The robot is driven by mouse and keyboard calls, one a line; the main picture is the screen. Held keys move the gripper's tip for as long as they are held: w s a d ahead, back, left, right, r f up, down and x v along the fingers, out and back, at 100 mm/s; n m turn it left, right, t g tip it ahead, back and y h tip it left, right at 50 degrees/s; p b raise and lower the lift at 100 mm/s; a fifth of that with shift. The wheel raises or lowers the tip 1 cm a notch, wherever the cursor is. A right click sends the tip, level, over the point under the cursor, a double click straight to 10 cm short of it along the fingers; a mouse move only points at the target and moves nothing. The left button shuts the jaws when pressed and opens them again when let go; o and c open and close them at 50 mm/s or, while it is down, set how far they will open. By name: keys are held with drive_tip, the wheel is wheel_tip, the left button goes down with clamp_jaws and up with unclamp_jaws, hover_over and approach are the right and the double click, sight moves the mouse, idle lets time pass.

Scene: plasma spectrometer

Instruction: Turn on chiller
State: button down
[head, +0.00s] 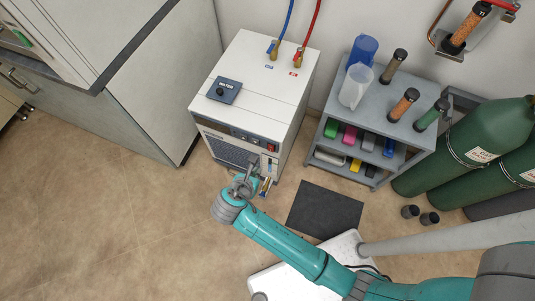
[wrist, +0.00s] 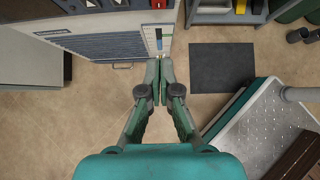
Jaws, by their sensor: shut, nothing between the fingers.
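The chiller (head: 265,85) is a white box standing on the floor, with a blue and a red hose on its top. In the wrist view the chiller's front (wrist: 105,45) is at the upper left, and the red switch (wrist: 158,4) shows at the top edge. My gripper (wrist: 159,62) is shut and empty, its fingertips in front of the chiller's lower right front. In the head view my gripper (head: 245,184) is just before that front; I cannot tell whether it touches.
A grey shelf cart (head: 418,105) with bottles and coloured boxes stands right of the chiller. Green gas cylinders (head: 470,145) are farther right. A dark mat (head: 325,210) lies on the floor. A grey cabinet (head: 140,95) is at the left.

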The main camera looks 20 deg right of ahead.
sight(271, 148)
drive_tip(key=w+d+r+x, duration=0.1)
drive_tip(key=x, duration=1.2)
drive_tip(key=shift+w+d+r, duration=0.2)
drive_tip(key=shift+w+r, duration=0.05)
drive_tip(key=shift+r, duration=0.15)
drive_tip(key=shift+w+d+f, duration=0.1)
drive_tip(key=shift+w+d, duration=0.05)
idle(0.3)
